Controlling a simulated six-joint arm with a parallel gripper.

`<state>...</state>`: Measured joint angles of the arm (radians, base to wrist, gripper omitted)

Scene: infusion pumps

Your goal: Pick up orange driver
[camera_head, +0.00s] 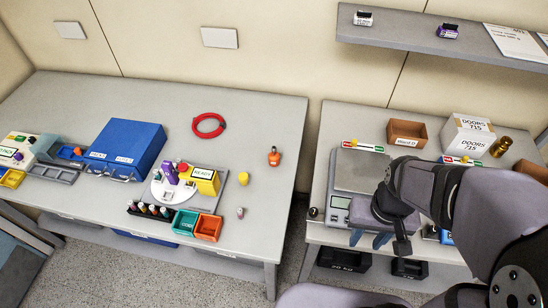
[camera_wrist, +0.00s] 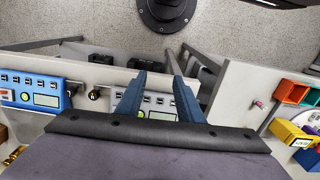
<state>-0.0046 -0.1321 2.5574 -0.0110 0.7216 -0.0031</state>
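A small orange object with a dark top (camera_head: 273,156), which looks like the orange driver, stands alone near the right side of the left table (camera_head: 262,117). It is too small to make out in detail, and I cannot find it in the wrist view. My gripper (camera_head: 369,239) is far from it, at the front of the right table by the grey scale (camera_head: 360,172). Its two blue fingers are apart with nothing between them, as the wrist view shows (camera_wrist: 157,76).
A red cable ring (camera_head: 208,125), a blue case (camera_head: 125,148), a yellow box (camera_head: 205,181) and an orange bin (camera_head: 208,228) are on the left table. A gap separates the two tables. The surface around the orange object is clear. A shelf (camera_head: 420,38) hangs above the right table.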

